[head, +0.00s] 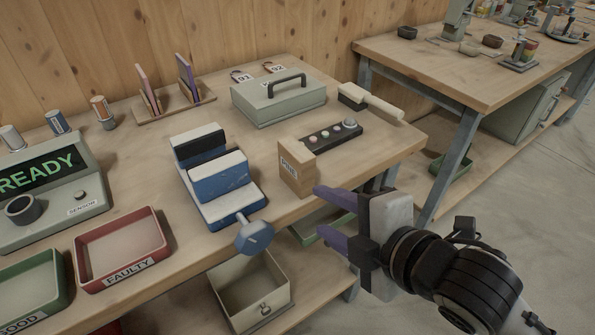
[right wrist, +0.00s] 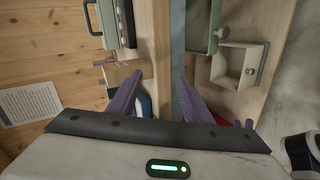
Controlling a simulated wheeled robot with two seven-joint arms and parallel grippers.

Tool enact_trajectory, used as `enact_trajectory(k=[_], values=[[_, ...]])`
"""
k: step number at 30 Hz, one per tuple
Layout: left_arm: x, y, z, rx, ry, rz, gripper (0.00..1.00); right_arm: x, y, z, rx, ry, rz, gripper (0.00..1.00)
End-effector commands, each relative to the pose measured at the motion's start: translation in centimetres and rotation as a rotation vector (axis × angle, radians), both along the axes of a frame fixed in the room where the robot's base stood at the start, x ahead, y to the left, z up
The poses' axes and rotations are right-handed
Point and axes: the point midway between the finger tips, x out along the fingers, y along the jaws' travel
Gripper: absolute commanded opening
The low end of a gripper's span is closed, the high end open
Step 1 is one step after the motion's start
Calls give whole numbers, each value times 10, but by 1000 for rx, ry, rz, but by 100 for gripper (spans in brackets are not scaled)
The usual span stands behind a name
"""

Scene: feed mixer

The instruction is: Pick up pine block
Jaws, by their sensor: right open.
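The pine block (head: 291,171) is a small tan wooden block with a dark "PINE" label. It stands upright near the front edge of the workbench, right of the blue vise. My right gripper (head: 320,212) has purple fingers and is open and empty. It is in front of and to the right of the block, apart from it, by the bench edge. In the right wrist view, what looks like the block (right wrist: 119,73) lies by the left finger of my right gripper (right wrist: 160,82), not between the fingers. My left gripper is out of view.
The blue vise (head: 226,183) stands left of the block. A dark button strip (head: 332,137) lies just behind it, with a brush (head: 371,101) and a green-grey case (head: 278,100) farther back. An open bin (head: 249,289) sits below the bench edge.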

Motion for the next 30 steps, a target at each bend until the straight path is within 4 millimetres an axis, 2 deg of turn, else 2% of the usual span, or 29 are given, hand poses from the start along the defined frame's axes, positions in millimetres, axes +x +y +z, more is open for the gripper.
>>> enact_trajectory(k=[1,6,11,15,18,22,27,30], values=[[0,-1,-3,0,2,-1,31,0,3,17,-103,-97,79,45],[0,-1,-1,-1,0,-2,31,-1,17,54,-434,-391,331,45],[2,-2,0,-2,-5,-2,31,0,18,81,-796,-680,554,45],[2,-2,0,-2,-7,-2,31,3,10,95,-1055,-850,684,45],[2,-2,-1,-3,-7,-2,31,4,4,100,-1177,-919,739,45],[2,-2,-4,-3,-7,-2,31,8,2,101,-1253,-962,775,45],[2,-3,-21,-6,-7,-2,31,25,15,89,-1266,-972,782,45],[3,-3,-16,-7,-7,-2,31,36,22,87,-1264,-967,783,45]])
